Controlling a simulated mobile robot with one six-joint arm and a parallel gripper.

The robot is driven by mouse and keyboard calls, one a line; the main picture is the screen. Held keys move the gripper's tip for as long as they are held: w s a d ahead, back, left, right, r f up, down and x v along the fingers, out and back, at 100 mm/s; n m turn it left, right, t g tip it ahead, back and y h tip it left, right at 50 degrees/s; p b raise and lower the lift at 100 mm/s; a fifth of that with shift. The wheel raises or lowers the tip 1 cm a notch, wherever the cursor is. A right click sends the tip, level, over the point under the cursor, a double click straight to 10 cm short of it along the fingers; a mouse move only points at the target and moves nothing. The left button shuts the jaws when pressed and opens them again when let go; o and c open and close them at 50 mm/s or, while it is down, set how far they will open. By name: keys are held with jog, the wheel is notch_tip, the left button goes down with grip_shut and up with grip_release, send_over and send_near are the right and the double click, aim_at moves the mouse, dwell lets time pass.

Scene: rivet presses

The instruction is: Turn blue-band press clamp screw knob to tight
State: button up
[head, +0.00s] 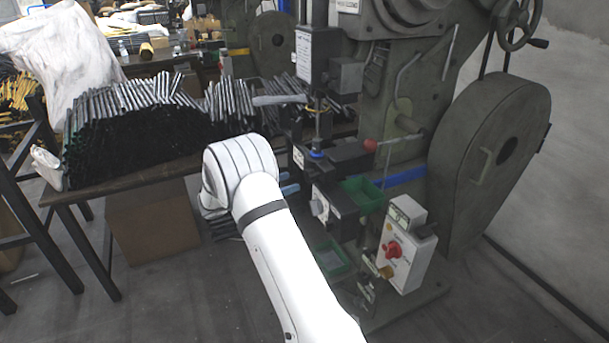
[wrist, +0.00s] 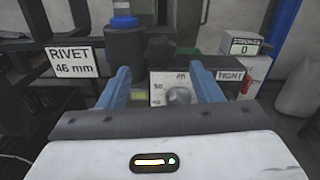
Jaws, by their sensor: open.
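The blue-band press (head: 405,177) stands right of my arm, a blue stripe low on its frame. In the wrist view, a round grey knob (wrist: 180,96) sits on a pale dial plate with numbers, between my fingers and a little ahead. A plate reading TIGHT (wrist: 230,75) is just right of it. A dark lobed knob (wrist: 160,49) stands behind and above; I cannot tell for certain which is the clamp screw knob. In the head view, my arm partly hides the gripper.
A RIVET 46 mm sign (wrist: 76,63) is left of my fingers. A control box with a red knob (head: 393,250) stands to the right. Green trays (head: 364,194) are near the press. A table (head: 150,178) piled with dark rods is at left.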

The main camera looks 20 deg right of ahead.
aim_at(307, 177)
jog(key=d, duration=0.6)
jog(key=shift+d, duration=0.3)
jog(key=c, duration=1)
